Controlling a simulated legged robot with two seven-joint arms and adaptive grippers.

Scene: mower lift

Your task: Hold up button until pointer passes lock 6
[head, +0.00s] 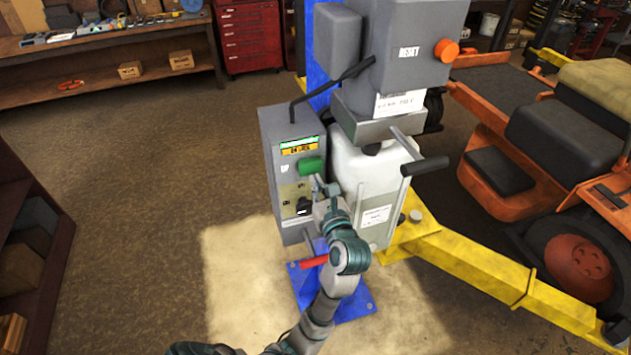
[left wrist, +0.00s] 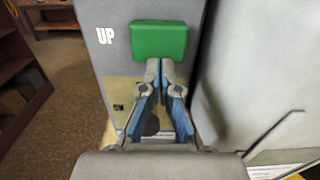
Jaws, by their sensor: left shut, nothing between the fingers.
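The green UP button (head: 312,166) is on the front of a grey control box (head: 284,196) on the lift post. It also shows in the left wrist view (left wrist: 159,40), right of the white "UP" label (left wrist: 105,35). My left gripper (head: 319,184) is shut and empty. In the left wrist view its fingertips (left wrist: 160,66) are together at the button's lower edge; I cannot tell whether they touch it. A small display (head: 299,146) with green and orange bands sits above the button; its text is too small to read. I cannot make out a pointer or a lock 6 mark.
A black knob (head: 304,206) is below the button, and a red-handled lever (head: 314,262) is near the blue base plate (head: 350,308). A white tank (head: 371,170) stands close on the right. A yellow lift arm (head: 470,262) and an orange mower (head: 510,190) lie beyond.

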